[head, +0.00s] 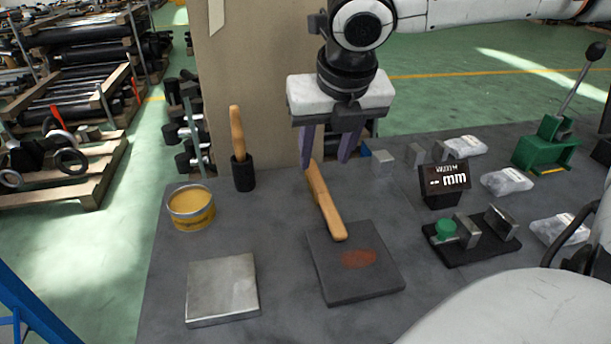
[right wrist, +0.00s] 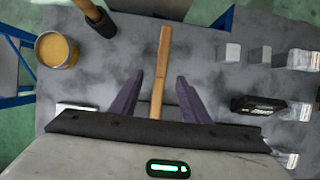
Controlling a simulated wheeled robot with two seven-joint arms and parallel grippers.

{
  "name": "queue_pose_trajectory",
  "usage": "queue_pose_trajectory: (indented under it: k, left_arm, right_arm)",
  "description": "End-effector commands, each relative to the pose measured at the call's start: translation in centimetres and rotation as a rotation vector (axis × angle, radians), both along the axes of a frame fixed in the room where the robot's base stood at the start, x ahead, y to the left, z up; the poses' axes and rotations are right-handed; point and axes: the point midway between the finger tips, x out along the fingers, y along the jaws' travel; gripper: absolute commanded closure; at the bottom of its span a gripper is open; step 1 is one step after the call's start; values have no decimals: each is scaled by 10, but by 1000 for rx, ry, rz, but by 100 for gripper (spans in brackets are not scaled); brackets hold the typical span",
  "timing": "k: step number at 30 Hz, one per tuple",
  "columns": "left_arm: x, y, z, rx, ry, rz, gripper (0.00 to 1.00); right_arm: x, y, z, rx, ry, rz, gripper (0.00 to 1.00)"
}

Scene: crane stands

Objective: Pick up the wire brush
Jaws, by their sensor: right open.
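A long wooden tool, which looks like the wire brush (head: 324,202), lies with its near end on a dark square pad (head: 336,290) and its far end towards my right gripper. Its bristles cannot be made out. My right gripper (head: 325,162) is open, pointing down above the far end of the wooden tool. In the right wrist view the wooden tool (right wrist: 162,65) runs between the two open fingers (right wrist: 158,82), with gaps at both sides. My left gripper is not in view.
A yellow tin (head: 191,208), a wooden handle standing in a black holder (head: 242,173) and a metal plate (head: 222,290) are to the left. A small mm display (head: 444,180), a black fixture (head: 470,240), several bagged parts and a green lever press (head: 546,146) are to the right.

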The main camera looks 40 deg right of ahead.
Motion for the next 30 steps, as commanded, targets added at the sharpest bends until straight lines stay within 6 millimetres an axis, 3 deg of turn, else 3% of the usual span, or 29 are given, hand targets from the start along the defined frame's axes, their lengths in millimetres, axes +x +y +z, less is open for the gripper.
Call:
queue_pose_trajectory:
  k: [5,18,27,30]
  left_arm:
    - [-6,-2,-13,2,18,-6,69]
    - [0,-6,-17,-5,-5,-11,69]
    - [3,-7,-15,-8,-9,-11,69]
    - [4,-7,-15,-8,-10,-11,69]
  right_arm:
    - [9,-6,-30,2,3,-3,58]
    - [24,-18,-81,3,1,-5,58]
    - [27,-19,-84,2,-2,-3,58]
    - [27,-19,-84,2,-1,-3,73]
